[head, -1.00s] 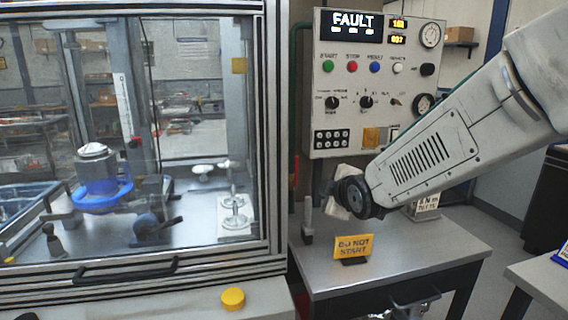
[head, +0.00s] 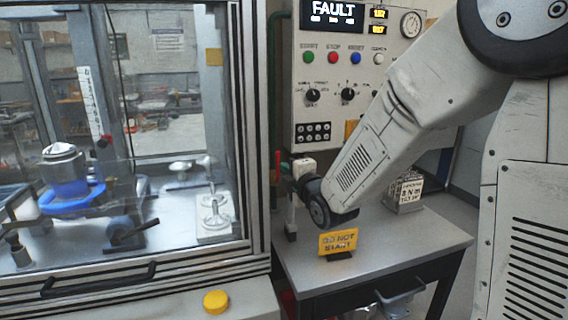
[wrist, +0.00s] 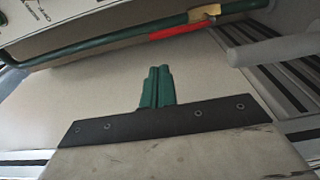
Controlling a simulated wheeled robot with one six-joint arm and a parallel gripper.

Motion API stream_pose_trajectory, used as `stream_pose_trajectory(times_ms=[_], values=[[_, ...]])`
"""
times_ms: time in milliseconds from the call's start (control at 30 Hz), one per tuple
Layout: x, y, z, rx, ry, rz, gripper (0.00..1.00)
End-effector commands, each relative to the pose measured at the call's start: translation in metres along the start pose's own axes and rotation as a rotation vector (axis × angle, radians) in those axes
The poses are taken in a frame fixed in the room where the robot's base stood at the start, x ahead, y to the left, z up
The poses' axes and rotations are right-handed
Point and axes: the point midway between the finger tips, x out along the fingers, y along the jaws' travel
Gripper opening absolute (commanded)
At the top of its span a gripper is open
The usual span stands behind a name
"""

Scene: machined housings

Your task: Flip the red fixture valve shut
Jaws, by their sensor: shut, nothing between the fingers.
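The red valve lever (wrist: 183,30) lies roughly along the green pipe (wrist: 110,38) across the top of the wrist view. In the head view the red lever (head: 278,159) shows as a small upright strip beside the cabinet, under the green pipe (head: 273,100). My gripper (wrist: 157,72) is shut and empty, its green fingers pressed together. In the wrist view the fingertips are apart from the lever, which lies beyond them and slightly to the right. In the head view my wrist is just right of the lever, and the fingers are small and partly hidden.
A glazed cabinet (head: 258,215) stands close on the left. A control panel (head: 325,75) reading FAULT is behind my arm. A yellow DO NOT START sign (head: 338,242) stands on the metal table (head: 400,250) below my wrist. A grey post (head: 291,215) stands left of it.

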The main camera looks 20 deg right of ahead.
Motion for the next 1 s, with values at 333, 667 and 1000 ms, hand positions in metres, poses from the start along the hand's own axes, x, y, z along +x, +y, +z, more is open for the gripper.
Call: stream_pose_trajectory(times_ms=[333,667,1000], values=[[0.06,-0.001,0.002,0.001,-0.002,-0.002,0.0],[0.092,-0.001,0.003,0.001,-0.003,-0.001,0.0],[0.091,-0.001,0.017,0.001,-0.008,-0.001,0.0]])
